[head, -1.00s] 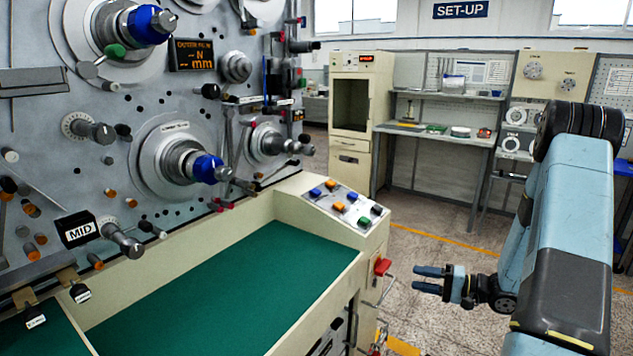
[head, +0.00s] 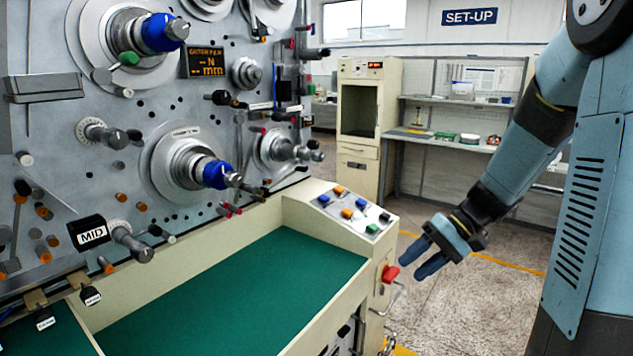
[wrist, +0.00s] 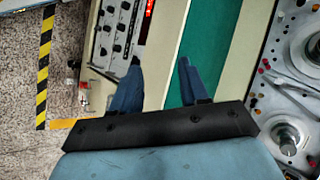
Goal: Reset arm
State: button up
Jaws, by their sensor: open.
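My gripper (head: 424,257) is at the right in the head view, open and empty. It hangs in front of the machine's right end, above the speckled floor, with its fingers pointing left and down. The red switch (head: 390,273) on the machine's end appears close to its fingertips in the picture; I cannot tell the true gap. In the wrist view both blue fingers (wrist: 158,76) stand apart with nothing between them. Beyond them lie the cream machine edge and the green bed.
The winding machine's panel (head: 110,170) carries spindles with blue hubs and several knobs. The green bed (head: 235,290) is bare. A button console (head: 350,212) sits at its right end. A cabinet (head: 362,110) and workbench stand behind. Speckled floor lies open at right.

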jog(key=s+d+r+t+h, duration=0.2)
jog(key=s+r+t+h, duration=0.4)
jog(key=s+r+h, duration=0.3)
jog(key=shift+s+r+t, duration=0.3)
jog(key=shift+s+r, duration=2.1)
jog(key=shift+s, duration=0.4)
